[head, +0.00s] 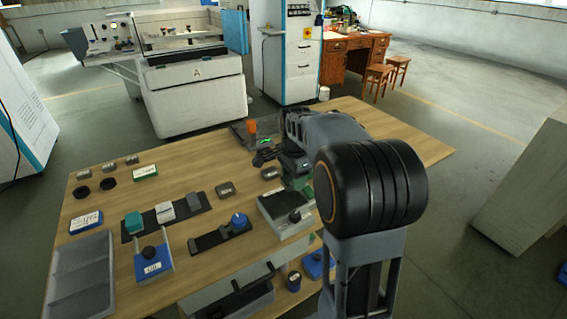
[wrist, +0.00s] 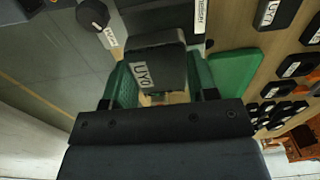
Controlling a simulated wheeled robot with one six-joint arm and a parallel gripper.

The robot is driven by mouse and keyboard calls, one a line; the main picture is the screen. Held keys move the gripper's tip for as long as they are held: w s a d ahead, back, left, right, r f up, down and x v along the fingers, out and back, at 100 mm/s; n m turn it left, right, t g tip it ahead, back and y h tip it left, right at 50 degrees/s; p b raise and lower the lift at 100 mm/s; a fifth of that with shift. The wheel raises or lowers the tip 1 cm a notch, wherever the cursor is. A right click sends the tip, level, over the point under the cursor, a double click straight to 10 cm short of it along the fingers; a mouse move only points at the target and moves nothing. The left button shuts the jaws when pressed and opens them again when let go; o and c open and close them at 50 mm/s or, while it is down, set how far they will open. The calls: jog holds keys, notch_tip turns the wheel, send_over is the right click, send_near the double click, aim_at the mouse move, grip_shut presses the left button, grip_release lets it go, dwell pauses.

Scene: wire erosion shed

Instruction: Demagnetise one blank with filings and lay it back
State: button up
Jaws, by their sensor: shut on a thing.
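My gripper (wrist: 158,90) has green fingers shut on a dark grey blank (wrist: 158,62) with a white lettered label, in the wrist view. In the head view my gripper (head: 297,183) is low over the back of a grey box with a black knob (head: 294,215). The knob (wrist: 93,14) also shows at the top left of the wrist view. The held blank appears over this box; whether it touches cannot be told. Other dark blanks lie on the table, one at the middle (head: 225,189) and one near my arm (head: 270,173). I cannot make out filings.
A wooden table (head: 390,135) carries everything, with bare room at its far right. A grey compartment tray (head: 80,278) is at the left. A blue box with a black knob (head: 153,263) and a dark stand with a blue knob (head: 220,233) stand in front.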

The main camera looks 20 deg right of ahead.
aim_at(268, 206)
jog(key=shift+w+f, duration=0.1)
jog(key=shift+w, duration=0.35)
jog(key=shift+f+b, duration=2.2)
jog(key=shift+f, duration=0.05)
jog(key=shift+f, duration=0.4)
jog(key=shift+a, duration=0.1)
jog(key=shift+s+a, duration=0.2)
jog(key=shift+a, duration=1.05)
jog(key=shift+a, duration=0.15)
jog(key=shift+s+a, duration=0.15)
jog(key=shift+a, duration=1.05)
jog(key=shift+a, duration=0.15)
jog(key=shift+s+a, duration=0.15)
jog(key=shift+a, duration=1.1)
